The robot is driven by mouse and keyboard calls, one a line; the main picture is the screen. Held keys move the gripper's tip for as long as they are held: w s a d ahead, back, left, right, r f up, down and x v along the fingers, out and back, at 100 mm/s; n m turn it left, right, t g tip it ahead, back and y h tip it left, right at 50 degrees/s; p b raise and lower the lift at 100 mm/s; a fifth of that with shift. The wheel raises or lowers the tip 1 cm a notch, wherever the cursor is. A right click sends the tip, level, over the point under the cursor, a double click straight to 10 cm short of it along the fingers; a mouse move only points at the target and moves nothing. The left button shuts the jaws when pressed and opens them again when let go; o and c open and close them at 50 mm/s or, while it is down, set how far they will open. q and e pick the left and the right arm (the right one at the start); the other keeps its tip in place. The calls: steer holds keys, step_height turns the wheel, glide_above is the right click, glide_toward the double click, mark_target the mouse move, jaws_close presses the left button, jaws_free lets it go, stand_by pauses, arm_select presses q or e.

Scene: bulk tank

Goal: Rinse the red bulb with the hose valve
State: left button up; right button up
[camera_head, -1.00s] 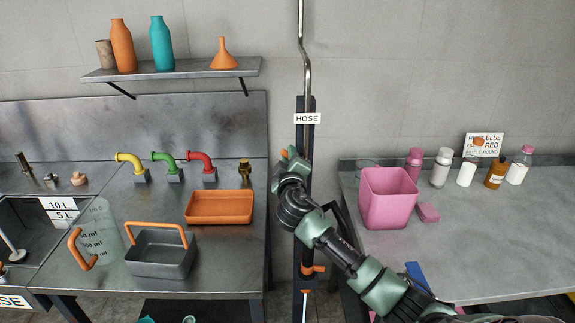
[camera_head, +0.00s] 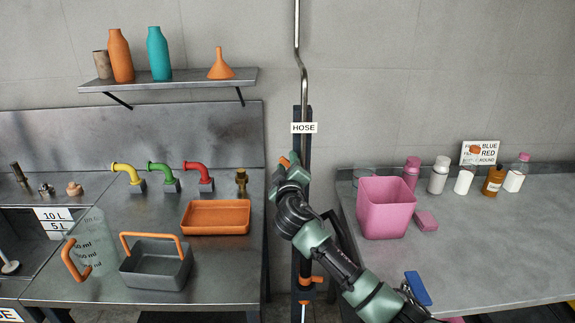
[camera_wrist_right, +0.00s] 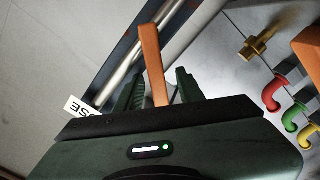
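I see no red bulb in either view. The hose post (camera_head: 306,190) stands in the gap between the two counters, under a HOSE label (camera_head: 304,128). My right gripper (camera_head: 288,164) is up at the post, just below the label. In the right wrist view, an orange lever (camera_wrist_right: 152,62) stands between the spread fingers of my right gripper (camera_wrist_right: 158,88). The lever is close to the left finger, and a narrow gap shows on its right; contact is unclear. In the head view, only the lever's orange tip (camera_head: 284,161) shows. My left gripper is out of view.
Left counter: an orange tray (camera_head: 216,231), grey basket (camera_head: 156,270), clear jug (camera_head: 96,245), and yellow, green and red (camera_head: 200,176) spouts. A lower orange fitting (camera_head: 312,281) is on the post.

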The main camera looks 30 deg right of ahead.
steer(key=b+v, duration=0.1)
steer(key=v, duration=0.6)
steer(key=shift+s, duration=0.4)
steer(key=shift+a, duration=0.15)
stand_by(6.8)
